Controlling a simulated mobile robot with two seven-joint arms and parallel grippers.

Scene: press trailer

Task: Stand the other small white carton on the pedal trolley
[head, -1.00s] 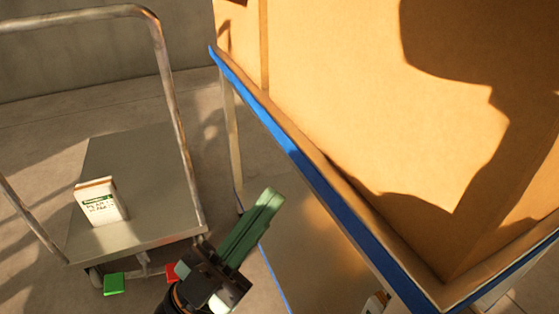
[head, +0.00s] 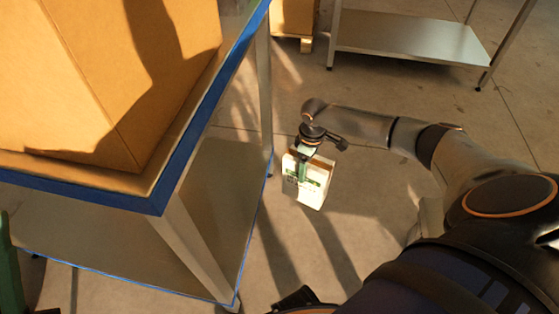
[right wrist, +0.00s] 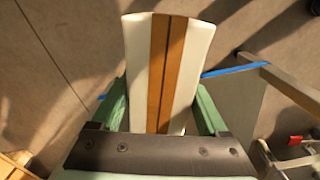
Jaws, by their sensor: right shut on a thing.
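A small white carton (head: 312,192) with a green label and a brown strip along its top hangs from my right gripper (head: 303,166), above the floor to the right of the blue-edged table. In the right wrist view the carton (right wrist: 188,62) sits between the two green fingers of the right gripper (right wrist: 162,108), which are shut on it. A green piece at the left edge of the head view looks like part of my left gripper (head: 10,268); its fingertips are cut off. The pedal trolley is outside the head view.
The blue-edged table (head: 190,158) carries a large brown cardboard box (head: 100,75) and has a lower shelf (head: 215,190). A metal shelf unit (head: 410,38) stands at the back right. A red part (right wrist: 296,140) shows lower right in the wrist view. Floor around the carton is clear.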

